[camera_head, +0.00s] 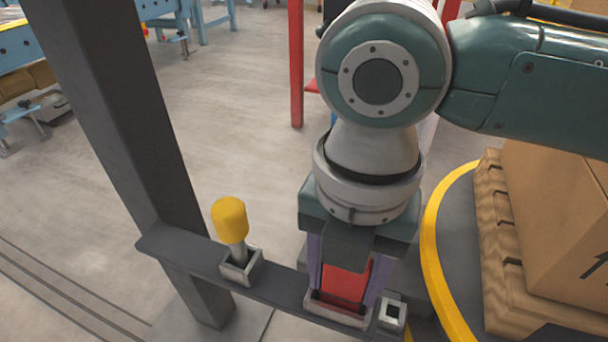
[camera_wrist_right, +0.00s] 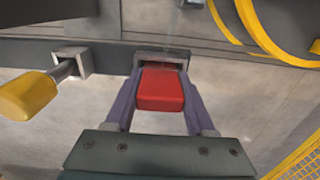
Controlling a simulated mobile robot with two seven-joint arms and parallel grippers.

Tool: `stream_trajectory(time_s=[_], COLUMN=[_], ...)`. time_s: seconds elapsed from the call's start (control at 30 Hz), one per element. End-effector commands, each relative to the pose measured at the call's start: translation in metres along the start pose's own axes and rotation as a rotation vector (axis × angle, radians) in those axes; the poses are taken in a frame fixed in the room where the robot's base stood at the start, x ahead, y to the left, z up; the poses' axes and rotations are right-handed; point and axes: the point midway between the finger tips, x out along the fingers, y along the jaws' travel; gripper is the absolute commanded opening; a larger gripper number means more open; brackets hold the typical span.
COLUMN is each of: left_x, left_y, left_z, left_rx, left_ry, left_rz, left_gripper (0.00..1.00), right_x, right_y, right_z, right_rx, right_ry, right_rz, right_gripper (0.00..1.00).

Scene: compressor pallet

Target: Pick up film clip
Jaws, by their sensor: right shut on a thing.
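The film clip appears to be the red block (camera_head: 345,283) at the metal holder (camera_head: 338,312) on the dark shelf. My right gripper (camera_head: 343,290) points down over it, with its purple fingers on both sides of the block. In the right wrist view the red block (camera_wrist_right: 161,90) sits between the two fingers (camera_wrist_right: 161,95), which are shut on it. The block's far end is at the opening of the holder (camera_wrist_right: 150,58); I cannot tell how deep it sits inside. My left gripper is in neither view.
A yellow-handled tool (camera_head: 230,222) stands in a square holder to the left on the same shelf (camera_head: 190,252). A small empty square socket (camera_head: 392,314) is at the right. A dark post (camera_head: 120,110) rises at left.

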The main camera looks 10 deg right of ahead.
Motion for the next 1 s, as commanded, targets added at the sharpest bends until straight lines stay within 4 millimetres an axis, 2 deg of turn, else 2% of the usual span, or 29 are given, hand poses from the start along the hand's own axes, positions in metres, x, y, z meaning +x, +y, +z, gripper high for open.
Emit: stream_trajectory(time_s=[0.03,0.33,0.63,0.77,1.0], left_x=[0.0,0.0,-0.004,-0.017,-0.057], left_y=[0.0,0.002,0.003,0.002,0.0], left_z=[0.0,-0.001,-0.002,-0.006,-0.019], left_rx=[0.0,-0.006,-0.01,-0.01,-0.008], left_ry=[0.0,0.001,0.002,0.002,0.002], left_rz=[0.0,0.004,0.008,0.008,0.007], left_gripper=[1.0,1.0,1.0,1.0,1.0], right_x=[0.0,0.0,-0.005,-0.026,-0.098], right_y=[0.0,0.0,0.0,0.001,0.001], right_z=[0.0,0.0,0.0,0.0,0.001], right_rx=[0.0,0.0,0.0,0.001,-0.001], right_ry=[0.0,0.0,0.0,-0.001,-0.003], right_rz=[0.0,0.0,0.001,0.003,0.004], right_gripper=[0.34,0.0,0.0,0.0,0.0])
